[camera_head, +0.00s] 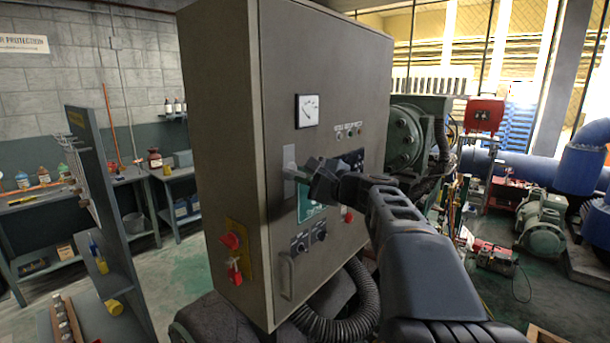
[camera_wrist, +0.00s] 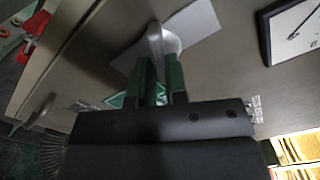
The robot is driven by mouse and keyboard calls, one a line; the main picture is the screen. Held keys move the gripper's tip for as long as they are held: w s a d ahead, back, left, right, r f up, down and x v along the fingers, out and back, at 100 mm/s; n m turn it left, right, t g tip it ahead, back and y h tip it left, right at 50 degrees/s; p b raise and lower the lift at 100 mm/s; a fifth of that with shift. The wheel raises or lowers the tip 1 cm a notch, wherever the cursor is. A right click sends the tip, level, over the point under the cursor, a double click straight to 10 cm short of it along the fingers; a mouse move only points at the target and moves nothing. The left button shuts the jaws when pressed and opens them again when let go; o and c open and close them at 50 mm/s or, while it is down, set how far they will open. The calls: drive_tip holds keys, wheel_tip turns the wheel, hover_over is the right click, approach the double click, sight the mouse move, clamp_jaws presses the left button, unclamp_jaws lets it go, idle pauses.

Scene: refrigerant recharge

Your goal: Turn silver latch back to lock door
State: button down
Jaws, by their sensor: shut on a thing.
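The silver latch (camera_wrist: 157,42) sits on a light plate (camera_wrist: 199,28) on the cabinet door (camera_head: 328,75). The plate also shows in the head view (camera_head: 289,172). My gripper (camera_wrist: 162,68) has its two green-lined fingers shut on the latch, seen close up in the wrist view. In the head view my gripper (camera_head: 304,178) reaches the door from the right and hides part of the latch. The door appears flush with the grey cabinet body (camera_head: 220,120).
A dial gauge (camera_head: 308,111) is above the latch. Knobs (camera_head: 310,237), a door handle (camera_head: 286,276) and a red switch (camera_head: 232,241) on the cabinet side are below. A black corrugated hose (camera_head: 345,318) runs under the cabinet. Machinery stands at right, workbenches at left.

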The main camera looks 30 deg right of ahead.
drive_tip(key=shift+r+m+p, duration=0.1)
drive_tip(key=shift+m+p, duration=0.4)
drive_tip(key=shift+m, duration=1.4)
drive_tip(key=shift+m, duration=2.2)
drive_tip(key=m, duration=0.3)
drive_tip(key=c, duration=1.2)
unclamp_jaws()
